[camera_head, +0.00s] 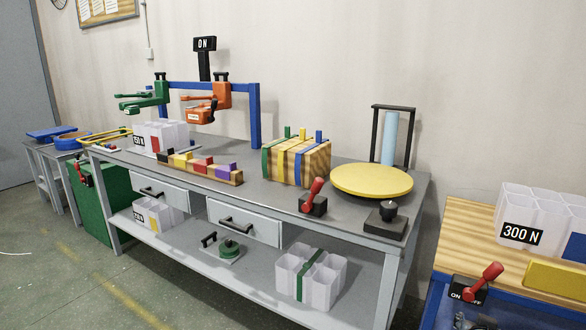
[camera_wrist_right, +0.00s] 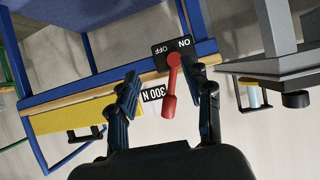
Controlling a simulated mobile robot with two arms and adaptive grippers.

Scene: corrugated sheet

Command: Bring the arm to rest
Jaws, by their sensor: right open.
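My right gripper (camera_wrist_right: 168,86) shows in the right wrist view, with its two dark fingers spread wide. A red lever switch (camera_wrist_right: 171,80) on a black ON/OFF plate (camera_wrist_right: 185,50) appears between the fingers; I cannot tell how far off it is, and nothing is clasped. The same red lever (camera_head: 487,278) shows in the head view at the front of the wood-topped bench (camera_head: 460,215) on the right. My left gripper is in no view.
A grey workbench (camera_head: 260,190) holds a yellow disc (camera_head: 372,180), another red lever (camera_head: 314,194), a striped wooden block (camera_head: 297,160) and a blue frame (camera_head: 254,115). Floor (camera_head: 70,285) is open at front left.

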